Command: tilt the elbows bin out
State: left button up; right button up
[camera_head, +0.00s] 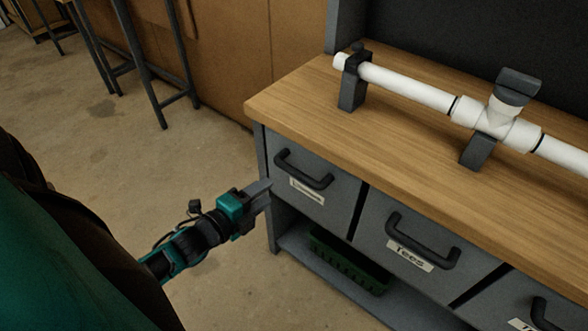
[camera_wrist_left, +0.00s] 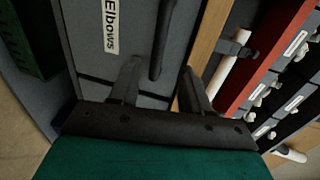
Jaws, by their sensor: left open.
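The elbows bin (camera_head: 335,198) is the grey leftmost bin under the workbench top, with its front flush and closed. Its dark bar handle (camera_head: 303,172) sits above a small label. In the left wrist view the label "Elbows" (camera_wrist_left: 111,27) reads clearly, and the handle (camera_wrist_left: 164,38) lies ahead of the space between the fingers. My left gripper (camera_head: 264,190) is open and empty, just left of the bin front and lower than the handle. It also shows in the left wrist view (camera_wrist_left: 161,66). The fingers appear apart from the handle. My right gripper is not in view.
The tees bin (camera_head: 380,240) is beside it, with another bin further right. A green crate (camera_head: 348,262) sits on the lower shelf. White pipe (camera_head: 410,88) rests in stands on the wooden bench top (camera_head: 300,95). The floor left of the bench is clear; stools stand farther back.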

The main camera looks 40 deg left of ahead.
aim_at(290, 173)
pick_arm(q)
jog(key=x, duration=0.8)
jog(key=b+x, duration=0.1)
jog(key=x, duration=0.3)
jog(key=shift+w+a, duration=0.15)
jog(key=shift+a, duration=0.15)
jog(key=shift+c, duration=0.3)
grip_shut()
jog(key=shift+f, duration=0.1)
